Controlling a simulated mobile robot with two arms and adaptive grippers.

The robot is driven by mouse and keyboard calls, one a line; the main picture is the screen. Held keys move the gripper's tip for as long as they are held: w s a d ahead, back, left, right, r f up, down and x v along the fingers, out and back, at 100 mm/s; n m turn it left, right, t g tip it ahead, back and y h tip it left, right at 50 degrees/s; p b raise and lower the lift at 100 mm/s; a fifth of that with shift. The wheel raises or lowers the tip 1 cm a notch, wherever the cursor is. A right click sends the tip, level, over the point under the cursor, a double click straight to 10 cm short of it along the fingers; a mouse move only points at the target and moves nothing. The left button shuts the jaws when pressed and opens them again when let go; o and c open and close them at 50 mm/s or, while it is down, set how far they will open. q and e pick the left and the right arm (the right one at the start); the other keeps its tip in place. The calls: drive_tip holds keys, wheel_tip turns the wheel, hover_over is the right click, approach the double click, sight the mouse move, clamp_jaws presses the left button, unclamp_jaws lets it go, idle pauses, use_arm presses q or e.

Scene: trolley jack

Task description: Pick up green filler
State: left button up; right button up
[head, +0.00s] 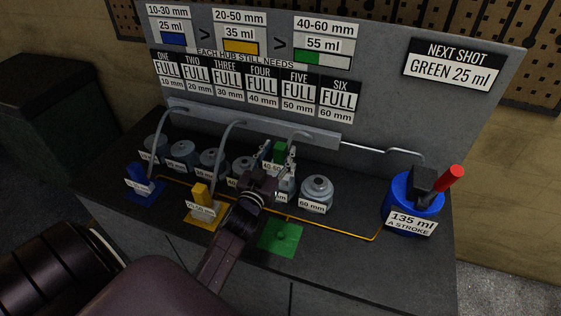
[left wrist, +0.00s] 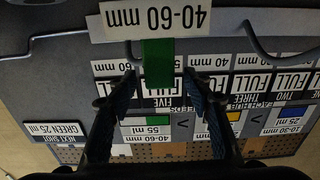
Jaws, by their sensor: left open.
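The green filler (head: 279,152) is a green block with a white 40-60 mm label, upright over the row of grey hubs, just left of the 60 mm hub. In the left wrist view the green block (left wrist: 158,65) shows between my fingers, its label upside down. My left gripper (head: 278,162) is open, with one finger on either side of the filler. In the left wrist view the gripper (left wrist: 160,88) shows gaps beside the block. The green pad (head: 281,237) in front is bare. The hub beneath the filler is mostly hidden by my gripper. My right gripper is not in view.
A blue filler (head: 137,176) and a yellow filler (head: 203,198) stand on their pads to the left. The 60 mm hub (head: 316,190) is close on the right. A blue pump (head: 407,205) with a red handle stands at far right. A sign board (head: 378,95) rises behind.

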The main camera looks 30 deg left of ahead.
use_arm(q)
drive_tip(key=shift+x, duration=1.1)
drive_tip(key=c, duration=1.2)
drive_tip(key=shift+r, duration=0.2)
clamp_jaws()
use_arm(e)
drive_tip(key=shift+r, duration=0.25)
